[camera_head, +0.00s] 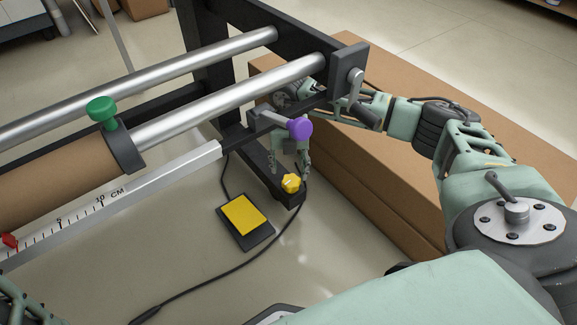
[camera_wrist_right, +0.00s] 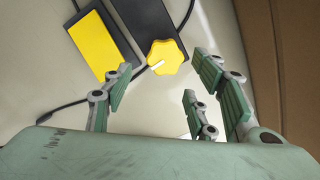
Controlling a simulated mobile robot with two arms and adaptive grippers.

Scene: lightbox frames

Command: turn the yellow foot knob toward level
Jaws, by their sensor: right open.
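The yellow foot knob (camera_head: 291,183) is a small lobed knob on top of the end of the dark foot bar at the base of the frame (camera_head: 262,165). In the right wrist view the knob (camera_wrist_right: 167,57) carries a white pointer mark toward its lower left. My right gripper (camera_head: 290,165) hangs above the knob with its fingers pointing down. In the wrist view the open fingers (camera_wrist_right: 160,90) are spread, with the knob beyond their tips and roughly between them; no contact shows. A small part of what seems to be my left arm is at the lower left; its gripper is not seen.
A purple ball knob (camera_head: 300,128) is close to my right gripper. A yellow foot pedal (camera_head: 244,215) with a black cable lies left of the foot. A cardboard box (camera_head: 345,185) stands close on the right. A roll, steel bars and a ruler (camera_head: 110,195) extend left.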

